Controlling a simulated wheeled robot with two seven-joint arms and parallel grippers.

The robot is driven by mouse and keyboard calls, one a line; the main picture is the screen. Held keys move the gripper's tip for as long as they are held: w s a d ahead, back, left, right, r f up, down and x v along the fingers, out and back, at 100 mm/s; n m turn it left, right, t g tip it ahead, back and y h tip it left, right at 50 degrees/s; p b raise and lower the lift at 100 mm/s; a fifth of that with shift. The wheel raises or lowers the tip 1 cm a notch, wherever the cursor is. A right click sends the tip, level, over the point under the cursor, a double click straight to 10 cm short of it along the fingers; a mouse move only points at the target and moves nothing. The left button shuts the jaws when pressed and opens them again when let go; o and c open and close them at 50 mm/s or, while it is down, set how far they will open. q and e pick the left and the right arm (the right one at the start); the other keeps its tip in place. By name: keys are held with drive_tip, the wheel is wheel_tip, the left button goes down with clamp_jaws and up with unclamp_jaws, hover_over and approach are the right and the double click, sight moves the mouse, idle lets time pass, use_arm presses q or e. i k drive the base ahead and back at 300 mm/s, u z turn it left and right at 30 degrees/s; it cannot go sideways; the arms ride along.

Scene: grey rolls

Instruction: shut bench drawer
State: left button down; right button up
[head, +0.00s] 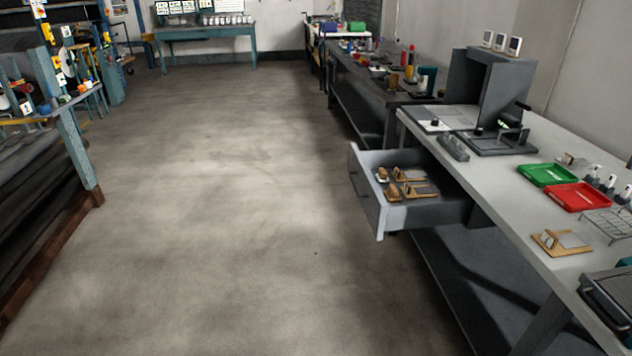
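The bench drawer (426,211) is pulled out from under the grey-topped bench (520,177) on the right. Its grey front panel (366,194) faces left towards the aisle, with a dark handle on it. Several small wooden-handled items (406,190) lie inside the drawer. The drawer's inner end goes under the bench top and is hidden there. Neither of my grippers shows in the head view.
The floor (230,210) left of the drawer is clear. On the bench stand a green tray (547,175), a red tray (578,196) and a dark grey box-like stand (487,88). A blue-framed rack (78,150) stands at the left.

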sight(453, 204)
drive_tip(key=z, duration=0.25)
drive_tip(key=i, duration=1.8)
drive_tip(key=z, duration=0.8)
